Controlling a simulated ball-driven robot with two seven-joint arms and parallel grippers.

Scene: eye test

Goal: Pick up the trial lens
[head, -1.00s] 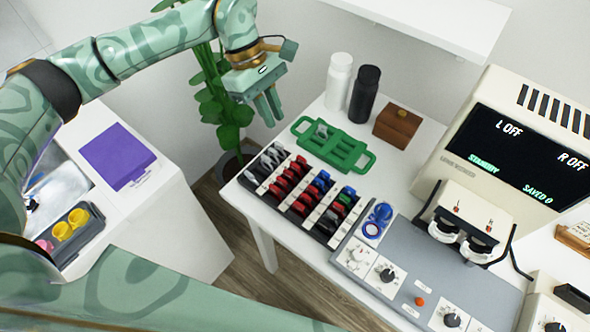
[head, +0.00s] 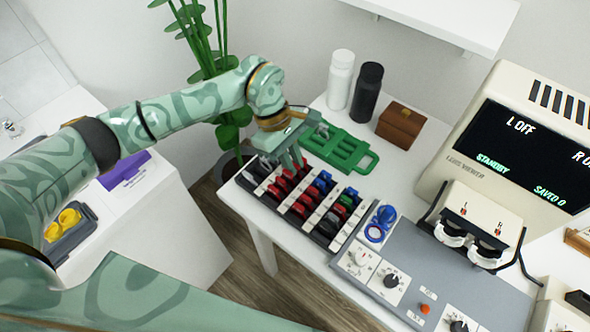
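The lens case (head: 268,213) is a black tray with white dividers on the white table. Its rows hold trial lenses: dark grey ones, red ones (head: 298,209), blue ones (head: 323,182) and a mixed red and green row. I cannot tell which lens is the task's. My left gripper (head: 292,160) points down over the back of the case, near the grey and red rows. Its fingers look slightly apart, with nothing seen between them. They hide some lenses. My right gripper is out of view.
A green trial frame holder (head: 368,160) lies behind the case. White (head: 340,78) and black (head: 367,87) bottles and a brown box (head: 400,124) stand farther back. A grey console (head: 400,262) and a cream viewer (head: 470,150) fill the right. A plant (head: 228,130) stands left of the table.

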